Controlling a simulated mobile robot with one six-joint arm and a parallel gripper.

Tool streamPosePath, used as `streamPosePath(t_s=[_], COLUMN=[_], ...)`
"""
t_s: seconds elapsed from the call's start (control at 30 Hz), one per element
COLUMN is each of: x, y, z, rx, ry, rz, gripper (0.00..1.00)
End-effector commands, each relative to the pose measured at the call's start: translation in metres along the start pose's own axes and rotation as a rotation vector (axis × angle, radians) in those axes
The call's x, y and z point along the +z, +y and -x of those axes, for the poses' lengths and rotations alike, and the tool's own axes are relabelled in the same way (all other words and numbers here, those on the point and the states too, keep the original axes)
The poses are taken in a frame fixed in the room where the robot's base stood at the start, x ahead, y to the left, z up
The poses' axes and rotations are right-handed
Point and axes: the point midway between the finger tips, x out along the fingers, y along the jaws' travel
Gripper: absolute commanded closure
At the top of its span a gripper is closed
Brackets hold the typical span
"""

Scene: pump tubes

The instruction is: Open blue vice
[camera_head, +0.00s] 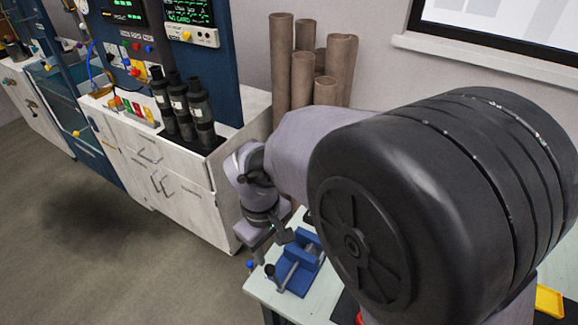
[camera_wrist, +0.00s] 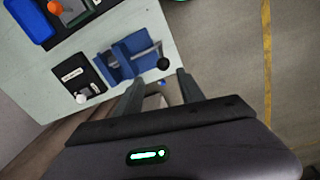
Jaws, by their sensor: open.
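The blue vice (camera_head: 299,270) stands at the near-left corner of the pale table (camera_head: 263,287), partly behind my arm in the head view. In the wrist view the vice (camera_wrist: 137,51) shows a grey screw rod ending in a round black knob (camera_wrist: 163,63). The knob also shows in the head view (camera_head: 269,270). My gripper (camera_wrist: 160,83) is open and empty. In the wrist view its two fingers lie on either side of the knob, with the fingertips just short of it in the picture. I cannot tell whether they touch it.
Beside the vice is a black plate (camera_wrist: 72,71) with a white label and white knob. A blue block (camera_wrist: 28,22) and an orange knob (camera_wrist: 55,8) lie farther along the table. White cabinets (camera_head: 185,200) with black tubes (camera_head: 180,108) stand left. Open floor (camera_wrist: 225,50) lies beyond the table edge.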

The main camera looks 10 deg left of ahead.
Motion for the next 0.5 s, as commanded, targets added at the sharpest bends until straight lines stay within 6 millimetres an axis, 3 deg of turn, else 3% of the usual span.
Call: streamPosePath(t_s=[0.17,0.5], x=[-0.001,0.001], y=[-0.002,-0.001], z=[-0.025,-0.129], rx=[0.0,0.0], ry=[-0.006,-0.006], rz=[0.012,0.009], gripper=[0.54,0.54])
